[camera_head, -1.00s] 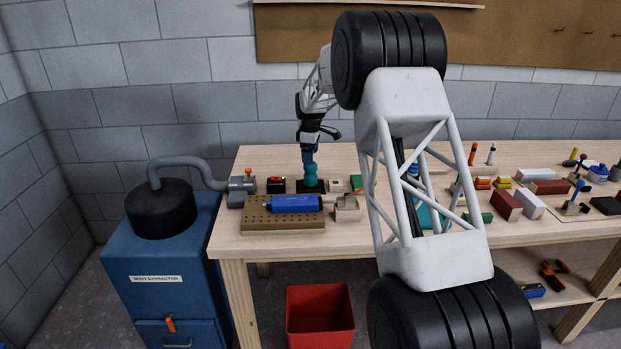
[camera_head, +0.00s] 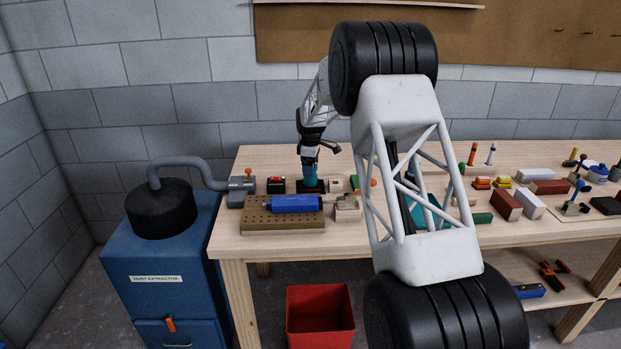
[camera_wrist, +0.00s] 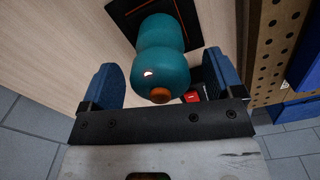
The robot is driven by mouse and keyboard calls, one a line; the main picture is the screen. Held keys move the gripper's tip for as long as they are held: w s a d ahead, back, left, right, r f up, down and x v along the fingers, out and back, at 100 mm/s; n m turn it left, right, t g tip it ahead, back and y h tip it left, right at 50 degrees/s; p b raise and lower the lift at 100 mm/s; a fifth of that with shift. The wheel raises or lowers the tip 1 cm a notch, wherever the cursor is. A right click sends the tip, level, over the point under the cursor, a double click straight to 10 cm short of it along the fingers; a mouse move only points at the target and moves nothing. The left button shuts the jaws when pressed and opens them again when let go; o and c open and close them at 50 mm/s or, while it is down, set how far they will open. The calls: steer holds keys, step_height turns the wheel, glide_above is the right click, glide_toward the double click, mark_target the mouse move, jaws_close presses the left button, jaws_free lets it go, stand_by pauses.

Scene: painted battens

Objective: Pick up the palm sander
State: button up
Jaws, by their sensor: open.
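The palm sander, as I take it, is a rounded teal body (camera_head: 312,174) with a narrow waist and an orange knob, standing upright on a dark pad (camera_head: 300,187) at the left of the bench. It fills the middle of the wrist view (camera_wrist: 165,45). My gripper (camera_head: 310,165) is over its upper part, pointing down, and hides some of it. In the wrist view my gripper (camera_wrist: 160,82) is open, with one blue finger on each side of the teal body. A gap shows at the left finger; contact at the right is unclear.
A blue tool (camera_head: 296,204) lies on a perforated board (camera_head: 262,220) just in front. A small black box with red (camera_head: 276,185) is close on the left, a light block (camera_head: 347,209) on the right. A grey hose fitting (camera_head: 241,190) stands at the bench's left end.

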steer(key=c, duration=1.3)
steer(key=shift+o, duration=0.2)
steer(key=shift+r, duration=0.1)
steer(key=shift+r, duration=4.95)
steer(key=o, duration=0.6)
steer(key=c, duration=0.3)
steer(key=shift+s, duration=0.1)
